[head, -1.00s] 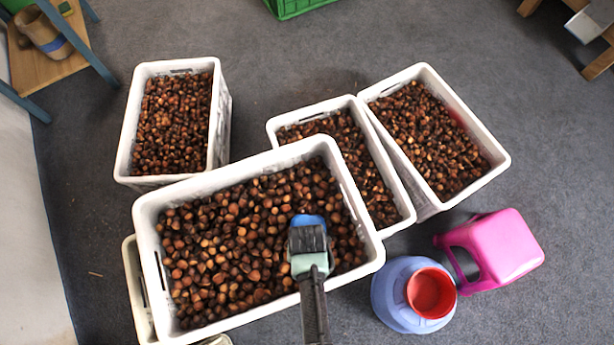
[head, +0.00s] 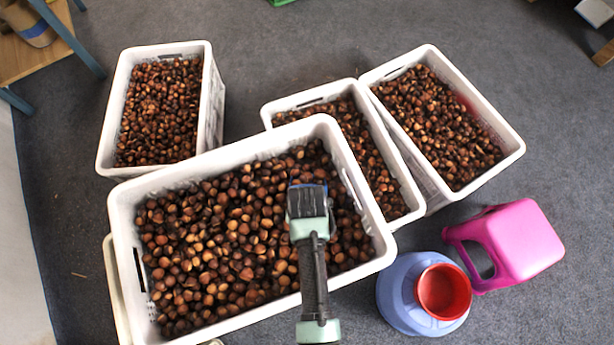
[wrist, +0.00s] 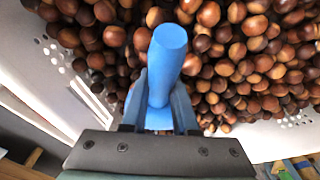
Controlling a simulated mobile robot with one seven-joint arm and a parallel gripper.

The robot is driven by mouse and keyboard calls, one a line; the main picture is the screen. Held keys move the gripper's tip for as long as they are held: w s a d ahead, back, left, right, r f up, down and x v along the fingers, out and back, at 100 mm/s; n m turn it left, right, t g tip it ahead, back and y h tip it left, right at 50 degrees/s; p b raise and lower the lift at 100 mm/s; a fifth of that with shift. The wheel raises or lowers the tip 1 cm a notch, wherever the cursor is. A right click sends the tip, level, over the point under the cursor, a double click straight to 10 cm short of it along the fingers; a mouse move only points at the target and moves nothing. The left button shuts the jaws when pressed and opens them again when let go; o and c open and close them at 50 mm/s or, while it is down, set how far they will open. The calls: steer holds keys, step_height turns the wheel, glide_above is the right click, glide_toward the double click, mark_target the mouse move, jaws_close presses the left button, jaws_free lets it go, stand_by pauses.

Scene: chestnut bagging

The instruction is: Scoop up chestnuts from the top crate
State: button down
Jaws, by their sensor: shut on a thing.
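The top crate (head: 222,158) is white, filled with brown chestnuts (head: 215,235), and sits at the front in the head view. My gripper (head: 307,190) is over the right part of this crate, pointing down. In the wrist view, its blue fingers (wrist: 158,112) are shut on a blue cylindrical handle (wrist: 168,55). The rest of the held tool is hidden in both views. Chestnuts (wrist: 245,65) fill the wrist view beyond the handle, beside the crate's white perforated wall (wrist: 55,62). I cannot tell if the tool touches the chestnuts.
Other white crates of chestnuts stand behind at left (head: 213,100), middle (head: 392,165) and right (head: 505,140). A pale crate edge (head: 113,290) shows beneath the top crate. A blue container with a red opening (head: 443,292) and a pink jug (head: 520,245) stand at right.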

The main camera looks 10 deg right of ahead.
steer(key=w+b, duration=0.1)
steer(key=w+f+t+b, duration=0.1)
steer(key=w, duration=0.1)
steer(key=w+d+f+t+b, duration=0.1)
steer(key=w+b, duration=0.1)
steer(key=shift+d+f+h, duration=0.1)
steer(key=shift+f+h, duration=0.1)
steer(key=shift+h, duration=0.1)
steer(key=shift+s+r+t+p, duration=0.25)
steer(key=shift+r+t, duration=0.3)
steer(key=shift+t, duration=0.35)
steer(key=r+p, duration=0.2)
steer(key=s+r+t+p, duration=0.1)
steer(key=r+p, duration=0.1)
steer(key=r, duration=0.1)
steer(key=r+t+p, duration=0.1)
steer(key=r+p, duration=0.1)
steer(key=shift+s+a+r+h+p, duration=0.25)
steer(key=shift+s+r+h+p, duration=0.05)
steer(key=shift+h, duration=0.1)
